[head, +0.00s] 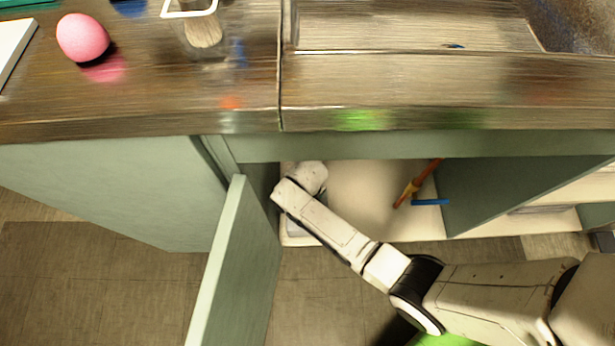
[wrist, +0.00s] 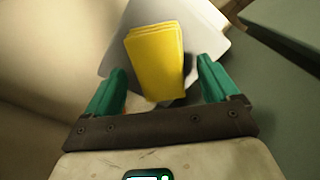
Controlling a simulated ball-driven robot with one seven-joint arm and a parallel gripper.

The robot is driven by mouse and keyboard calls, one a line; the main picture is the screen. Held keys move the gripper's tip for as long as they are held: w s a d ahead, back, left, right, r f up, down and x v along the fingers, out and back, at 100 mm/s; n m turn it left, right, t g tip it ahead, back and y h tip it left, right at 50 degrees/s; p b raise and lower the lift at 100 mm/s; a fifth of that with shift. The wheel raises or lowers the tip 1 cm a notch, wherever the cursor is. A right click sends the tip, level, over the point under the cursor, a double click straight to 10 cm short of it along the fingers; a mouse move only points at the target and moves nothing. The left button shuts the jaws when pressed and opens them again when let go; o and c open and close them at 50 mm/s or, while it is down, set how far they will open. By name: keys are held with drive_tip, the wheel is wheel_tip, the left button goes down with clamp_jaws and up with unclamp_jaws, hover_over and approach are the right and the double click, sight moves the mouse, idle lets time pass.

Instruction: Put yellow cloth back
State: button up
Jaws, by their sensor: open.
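The yellow cloth (wrist: 155,55) is a folded, layered rectangle in the wrist view. It lies on a pale grey flat surface (wrist: 212,42), possibly a tray or board. My gripper (wrist: 161,68) has green fingers, which are spread apart. The cloth shows between and beyond the fingertips, with a visible gap on each side. I cannot tell how far above or beside it the fingers are. In the head view my arm reaches into the open cabinet under the counter; the fingers and the cloth are hidden there.
An open green cabinet door (head: 235,270) stands left of my arm. An orange-red tool (head: 418,184) and a blue item (head: 430,202) lie on the cabinet floor (head: 365,205). A green partition (head: 515,187) is to the right. A pink ball (head: 82,38) sits on the wooden counter (head: 150,100).

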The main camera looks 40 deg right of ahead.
wheel_tip(320, 180, up, 10)
drive_tip(key=p, duration=0.4)
drive_tip(key=shift+r, duration=0.15)
